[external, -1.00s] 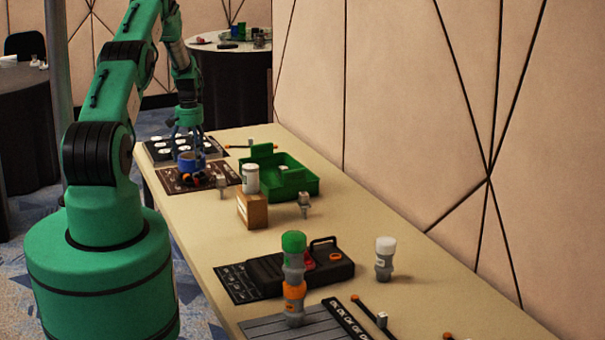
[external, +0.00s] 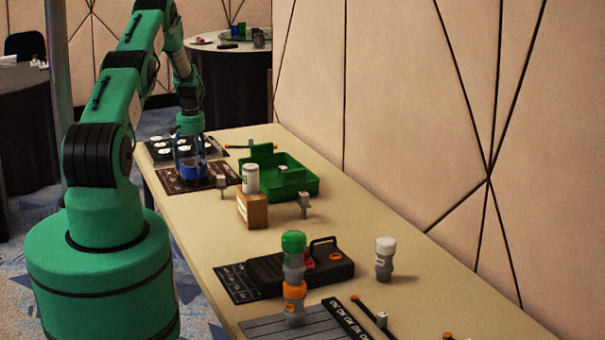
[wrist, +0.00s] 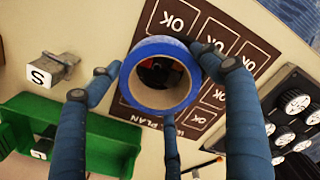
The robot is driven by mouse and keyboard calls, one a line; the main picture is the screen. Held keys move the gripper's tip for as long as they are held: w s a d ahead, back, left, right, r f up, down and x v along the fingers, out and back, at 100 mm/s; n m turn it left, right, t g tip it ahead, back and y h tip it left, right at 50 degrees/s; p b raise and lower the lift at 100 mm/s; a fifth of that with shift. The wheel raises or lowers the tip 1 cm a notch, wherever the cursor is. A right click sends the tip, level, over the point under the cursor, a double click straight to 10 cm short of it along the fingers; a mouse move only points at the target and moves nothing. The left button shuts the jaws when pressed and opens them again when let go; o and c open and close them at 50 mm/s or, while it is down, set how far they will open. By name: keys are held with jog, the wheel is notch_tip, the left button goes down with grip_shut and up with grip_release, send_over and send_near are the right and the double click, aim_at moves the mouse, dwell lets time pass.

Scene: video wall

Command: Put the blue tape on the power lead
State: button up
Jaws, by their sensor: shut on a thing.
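The blue tape (wrist: 163,101) is a ring held between the blue fingers of my gripper (wrist: 158,66), which are shut on it. In the external view the tape (external: 189,169) is low over the dark OK-cell mat (external: 171,185), in my gripper (external: 190,155). Through the hole of the ring the wrist view shows a dark thing with red parts (wrist: 160,72), which may be the power lead. The tape hides the rest of it. I cannot tell whether the tape touches it or the mat.
A green bin (external: 308,186) stands right of the mat, with a white can (external: 250,177) on a wooden block (external: 252,212) nearer. A metal piece marked S (wrist: 58,68) stands close to the fingers. A black tray with white discs (wrist: 298,105) lies beyond the mat.

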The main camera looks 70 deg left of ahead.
jog(key=shift+f, duration=0.2)
jog(key=shift+f, duration=0.15)
jog(key=o, duration=1.4)
notch_tip(320, 180, up, 12)
jog(key=shift+p, duration=0.4)
jog(key=shift+r, duration=0.2)
dwell(0.4)
